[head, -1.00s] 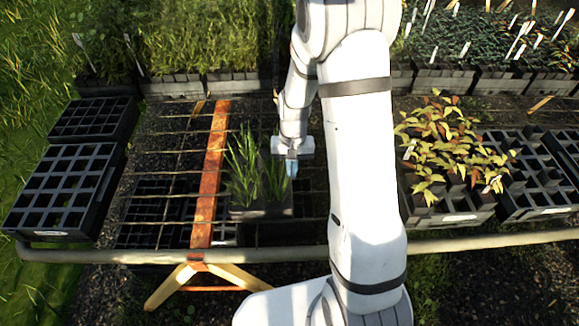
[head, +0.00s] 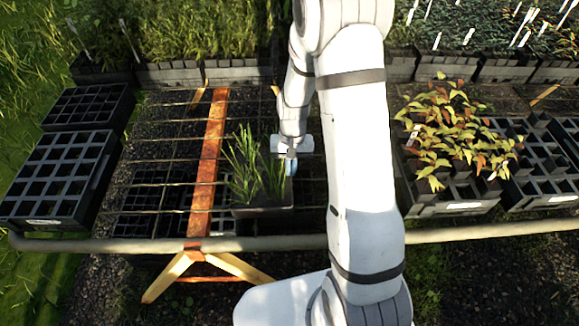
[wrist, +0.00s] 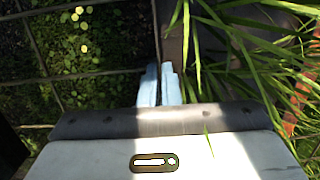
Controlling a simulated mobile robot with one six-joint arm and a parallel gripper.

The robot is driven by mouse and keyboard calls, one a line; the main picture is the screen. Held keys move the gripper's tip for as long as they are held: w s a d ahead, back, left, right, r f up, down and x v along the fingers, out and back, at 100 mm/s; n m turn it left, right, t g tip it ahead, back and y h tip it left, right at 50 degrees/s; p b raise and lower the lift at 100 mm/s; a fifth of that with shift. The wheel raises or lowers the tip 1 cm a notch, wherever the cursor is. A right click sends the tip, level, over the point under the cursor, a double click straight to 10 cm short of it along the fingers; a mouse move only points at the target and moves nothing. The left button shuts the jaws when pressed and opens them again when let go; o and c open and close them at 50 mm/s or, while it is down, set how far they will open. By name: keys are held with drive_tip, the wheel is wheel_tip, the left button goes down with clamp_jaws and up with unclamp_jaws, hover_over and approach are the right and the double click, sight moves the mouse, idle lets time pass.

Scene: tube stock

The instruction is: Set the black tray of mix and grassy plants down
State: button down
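The black tray (head: 266,219) with tall green grassy plants (head: 244,166) is at the middle of the mesh bench top, near the front rail, just right of the wooden slat. My gripper (head: 290,167) is at its right rear edge, fingers pointing down. In the wrist view the pale blue fingers (wrist: 158,86) are close together on the thin dark tray wall (wrist: 172,38), and the grass leans over at the right. The tray looks level. I cannot tell whether its underside touches the mesh. The growing mix is hidden by leaves.
Empty black cell trays (head: 62,178) stand at the left end. A tray of reddish-green seedlings (head: 455,140) stands at the right, beside my arm. Planted trays (head: 170,75) line the back. Bare mesh (head: 160,150) lies left of the wooden slat (head: 211,140).

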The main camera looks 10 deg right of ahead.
drive_tip(key=shift+f, duration=0.25)
drive_tip(key=c, duration=2.1)
unclamp_jaws()
drive_tip(key=o, duration=0.5)
drive_tip(key=shift+o, duration=0.2)
drive_tip(key=s+r+n+t, duration=0.1)
drive_tip(key=s+r, duration=0.2)
drive_tip(key=r, duration=0.6)
drive_tip(key=s+r+t, duration=0.1)
drive_tip(key=s+r, duration=0.2)
drive_tip(key=r, duration=0.6)
drive_tip(key=s+r+t, duration=0.1)
drive_tip(key=s+r, duration=0.2)
drive_tip(key=s, duration=0.2)
drive_tip(key=s+d+r+n+t, duration=0.1)
drive_tip(key=s+r, duration=0.2)
drive_tip(key=s, duration=0.3)
drive_tip(key=shift+s+d+h, duration=0.2)
drive_tip(key=shift+h, duration=0.2)
